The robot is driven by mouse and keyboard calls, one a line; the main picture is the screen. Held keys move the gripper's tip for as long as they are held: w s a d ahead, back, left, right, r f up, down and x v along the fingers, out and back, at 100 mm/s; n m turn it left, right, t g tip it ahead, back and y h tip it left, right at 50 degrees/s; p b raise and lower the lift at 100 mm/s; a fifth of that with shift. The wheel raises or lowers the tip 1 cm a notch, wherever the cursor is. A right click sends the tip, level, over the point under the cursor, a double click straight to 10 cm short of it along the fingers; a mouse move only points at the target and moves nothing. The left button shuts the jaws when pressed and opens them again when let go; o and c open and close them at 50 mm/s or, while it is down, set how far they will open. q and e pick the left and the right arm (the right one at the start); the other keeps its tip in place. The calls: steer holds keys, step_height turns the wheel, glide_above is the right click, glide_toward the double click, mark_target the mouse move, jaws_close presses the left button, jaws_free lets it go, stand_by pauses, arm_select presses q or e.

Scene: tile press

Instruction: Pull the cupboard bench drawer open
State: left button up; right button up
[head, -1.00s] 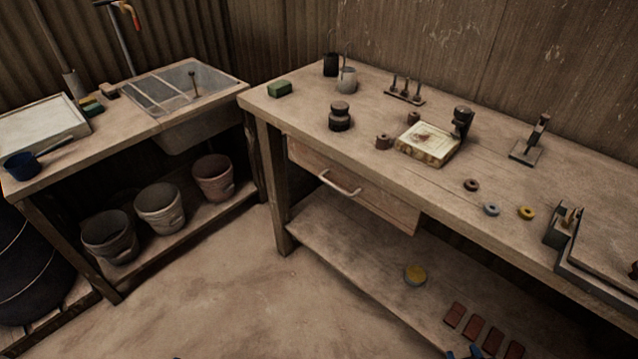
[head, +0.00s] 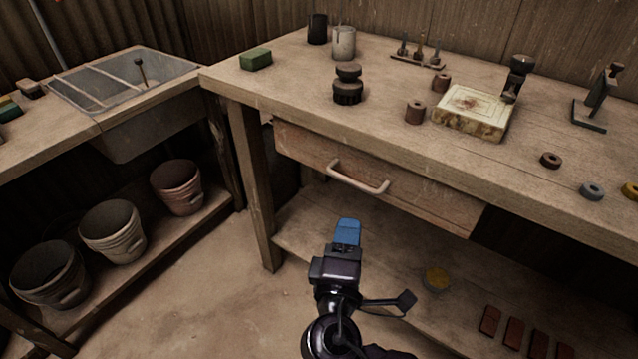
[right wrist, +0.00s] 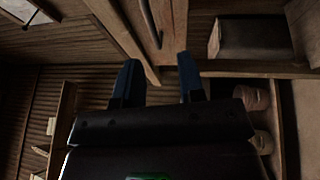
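The wooden bench drawer (head: 430,197) sits under the worktop of the right-hand bench, its front looking flush and shut. Its pale bar handle (head: 357,178) runs across the front. My right gripper (head: 347,230) is in front of and below the handle in the head view, apart from it, with blue fingers pointing toward the bench. In the right wrist view my right gripper (right wrist: 158,76) has its two fingers apart with nothing between them. The handle (right wrist: 151,22) shows beyond the fingertips there as a dark bar. My left gripper is not in view.
The bench top (head: 290,105) carries a green block (head: 256,59), a dark stacked weight (head: 348,85) and a pale tile mould (head: 475,112). A bench leg (head: 252,185) stands left of the drawer.

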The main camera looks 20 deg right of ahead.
mark_target(353, 182)
steer(key=x, duration=0.3)
steer(key=b+x, duration=0.1)
steer(key=x, duration=0.3)
steer(key=r+x, duration=0.1)
steer(key=x, duration=0.3)
steer(key=shift+w+a, duration=0.1)
steer(key=shift+a, duration=0.3)
jaws_close()
